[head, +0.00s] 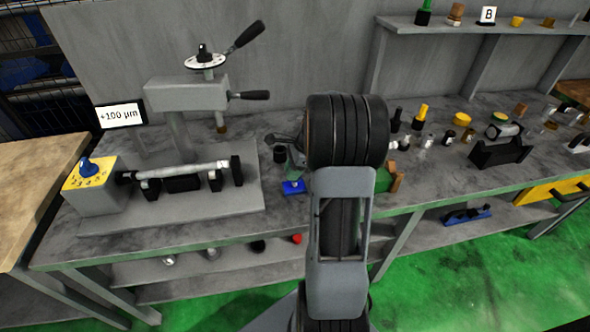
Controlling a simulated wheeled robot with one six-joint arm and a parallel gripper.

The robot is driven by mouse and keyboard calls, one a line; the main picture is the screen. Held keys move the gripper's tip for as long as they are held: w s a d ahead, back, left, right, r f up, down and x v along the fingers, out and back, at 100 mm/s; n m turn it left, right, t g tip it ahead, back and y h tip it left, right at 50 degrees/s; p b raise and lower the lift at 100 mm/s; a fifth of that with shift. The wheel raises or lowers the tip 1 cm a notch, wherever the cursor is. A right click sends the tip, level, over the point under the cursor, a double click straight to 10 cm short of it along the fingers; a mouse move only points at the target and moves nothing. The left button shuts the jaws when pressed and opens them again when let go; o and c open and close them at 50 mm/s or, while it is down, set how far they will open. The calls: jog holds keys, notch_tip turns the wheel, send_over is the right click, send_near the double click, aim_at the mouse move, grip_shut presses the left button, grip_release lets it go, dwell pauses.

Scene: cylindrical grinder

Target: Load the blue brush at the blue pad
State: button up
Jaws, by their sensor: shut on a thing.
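A blue pad (290,189) lies on the grey bench, just right of the grinder's base plate. My gripper (287,147) is above the pad, seen small and from behind, partly covered by my own arm. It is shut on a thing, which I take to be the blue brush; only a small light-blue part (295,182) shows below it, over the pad. I cannot tell whether that part touches the pad. The rest of the brush is hidden by the gripper and arm.
The grinder (185,95) with a light bar, levers and a "+100 µm" display (120,115) stands left. A yellow-topped dial block (93,185) is at its left end. A black cylinder (280,154) stands near the gripper. Several bottles, a black V-block (500,152) and a raised shelf (470,27) are right.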

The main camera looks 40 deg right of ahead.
jog(key=shift+r+p, duration=3.25)
jog(key=shift+r, duration=0.2)
jog(key=shift+w, duration=0.1)
